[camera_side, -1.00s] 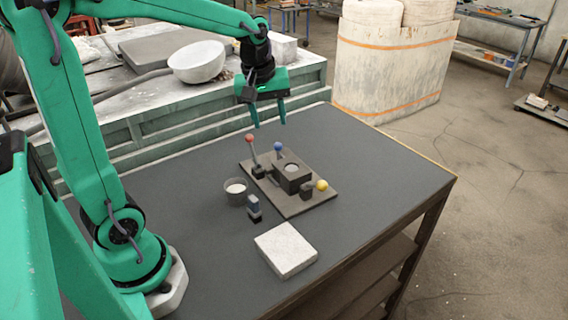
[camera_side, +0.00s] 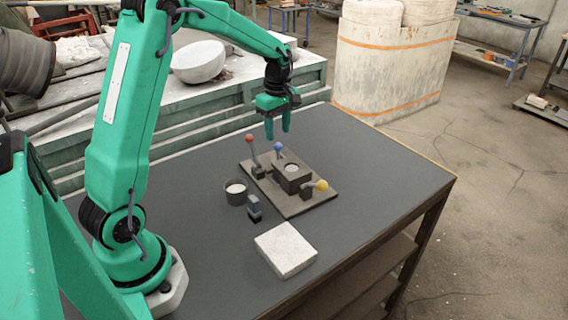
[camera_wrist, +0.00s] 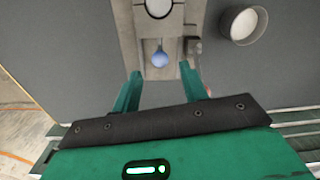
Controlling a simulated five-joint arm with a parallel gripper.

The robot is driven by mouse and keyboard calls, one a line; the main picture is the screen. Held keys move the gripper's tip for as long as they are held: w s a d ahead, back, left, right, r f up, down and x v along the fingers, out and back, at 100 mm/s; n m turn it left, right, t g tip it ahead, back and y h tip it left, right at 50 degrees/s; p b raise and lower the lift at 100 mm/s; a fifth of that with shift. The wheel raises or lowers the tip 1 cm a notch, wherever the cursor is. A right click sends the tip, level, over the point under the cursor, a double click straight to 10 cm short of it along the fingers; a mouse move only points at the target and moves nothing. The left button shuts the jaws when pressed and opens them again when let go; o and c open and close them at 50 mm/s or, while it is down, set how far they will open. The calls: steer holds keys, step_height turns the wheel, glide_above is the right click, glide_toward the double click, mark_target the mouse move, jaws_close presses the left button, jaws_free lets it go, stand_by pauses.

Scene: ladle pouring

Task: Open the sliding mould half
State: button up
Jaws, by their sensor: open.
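The mould stands on a dark base plate (camera_side: 312,203) on the table. Its block (camera_side: 292,178) has a round pale opening on top, which shows at the top edge of the wrist view (camera_wrist: 158,8). A blue-knobbed handle (camera_side: 278,147) rises at the far side of the block. A red-knobbed lever (camera_side: 249,139) is at the left and a yellow-knobbed handle (camera_side: 321,185) at the right front. My gripper (camera_side: 278,133) is open and empty, fingers pointing down just above the blue knob. In the wrist view, the blue knob (camera_wrist: 160,58) lies between the fingertips, slightly beyond them.
A dark cup (camera_side: 236,193) with pale contents stands left of the plate, with a small dark block (camera_side: 254,209) beside it. A pale slab (camera_side: 285,250) lies at the front. The table's right side (camera_side: 385,165) is clear. A bench with a white bowl (camera_side: 198,62) stands behind.

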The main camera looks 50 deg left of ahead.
mark_target(278, 150)
steer(key=shift+f, duration=0.1)
steer(key=shift+f, duration=3.8)
steer(key=shift+c, duration=0.3)
jaws_close()
